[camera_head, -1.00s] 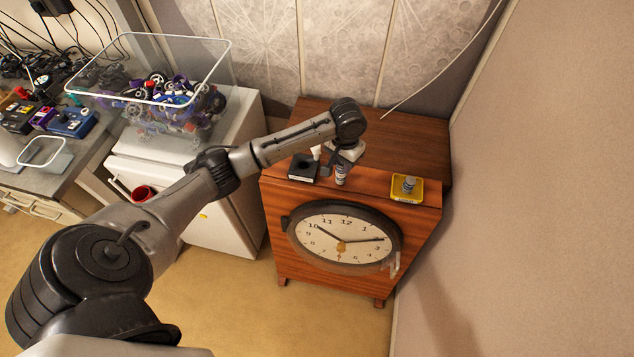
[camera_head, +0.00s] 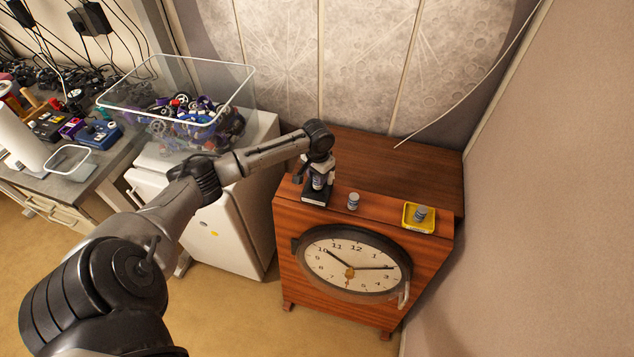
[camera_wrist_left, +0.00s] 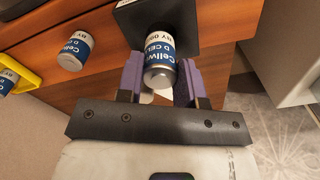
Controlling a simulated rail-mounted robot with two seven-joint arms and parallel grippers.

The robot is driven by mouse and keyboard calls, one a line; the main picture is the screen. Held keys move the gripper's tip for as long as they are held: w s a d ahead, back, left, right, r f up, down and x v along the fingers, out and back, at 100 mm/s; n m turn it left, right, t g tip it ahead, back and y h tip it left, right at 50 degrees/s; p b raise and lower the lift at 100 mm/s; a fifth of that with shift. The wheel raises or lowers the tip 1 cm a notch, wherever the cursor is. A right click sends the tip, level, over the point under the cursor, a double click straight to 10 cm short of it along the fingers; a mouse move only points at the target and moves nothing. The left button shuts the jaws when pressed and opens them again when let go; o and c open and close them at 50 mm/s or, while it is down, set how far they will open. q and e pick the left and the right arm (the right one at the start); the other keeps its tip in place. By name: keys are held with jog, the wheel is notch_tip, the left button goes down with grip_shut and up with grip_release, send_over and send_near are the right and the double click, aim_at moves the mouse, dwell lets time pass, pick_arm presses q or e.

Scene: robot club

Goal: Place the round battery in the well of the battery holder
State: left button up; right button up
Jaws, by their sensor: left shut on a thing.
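My left gripper (camera_head: 318,180) is shut on a round battery (camera_wrist_left: 160,50) with a blue and white label and a silver end. The purple fingers sit on either side of it in the left wrist view. The black battery holder (camera_head: 314,200) stands on the wooden cabinet, directly under the gripper. It also shows in the wrist view (camera_wrist_left: 185,22), behind the held battery. The battery's far end overlaps the holder; I cannot tell if it is inside the well, which is hidden. My right gripper is not in view.
A second battery (camera_head: 353,201) stands on the wooden cabinet (camera_head: 400,165) right of the holder. A third battery (camera_head: 421,213) stands in a yellow tray (camera_head: 408,225). A clear bin (camera_head: 245,92) of parts is at the left. The cabinet top behind is clear.

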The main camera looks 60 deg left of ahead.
pick_arm(q)
jog(key=shift+a+f, duration=0.1)
jog(key=shift+f, duration=1.95)
jog(key=o, duration=1)
jog(key=shift+f, duration=0.15)
